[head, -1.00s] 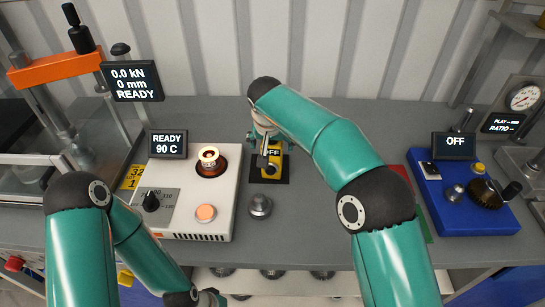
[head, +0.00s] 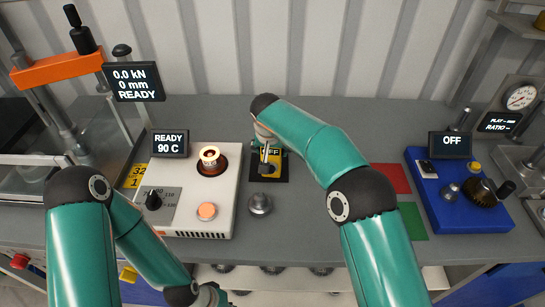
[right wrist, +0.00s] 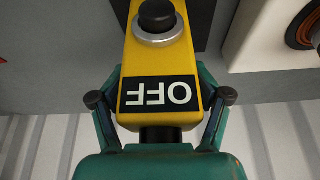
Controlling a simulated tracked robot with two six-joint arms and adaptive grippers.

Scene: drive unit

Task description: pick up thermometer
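The thermometer is a yellow handheld unit (head: 268,170) with a dark display reading OFF, resting on a dark pad left of the head view's centre. In the right wrist view the thermometer (right wrist: 158,70) fills the middle, with a black round button in a silver ring. My right gripper (right wrist: 160,100) has one finger along each side of its display end. The fingertips are partly hidden. My left gripper (head: 212,296) is low at the bottom edge, mostly cut off.
A white heater box (head: 185,215) reading 90 C stands left of the thermometer, and a grey knob (head: 260,203) stands just in front. A blue unit (head: 460,205) is at right. Red (head: 391,178) and green (head: 412,220) squares lie on the bench.

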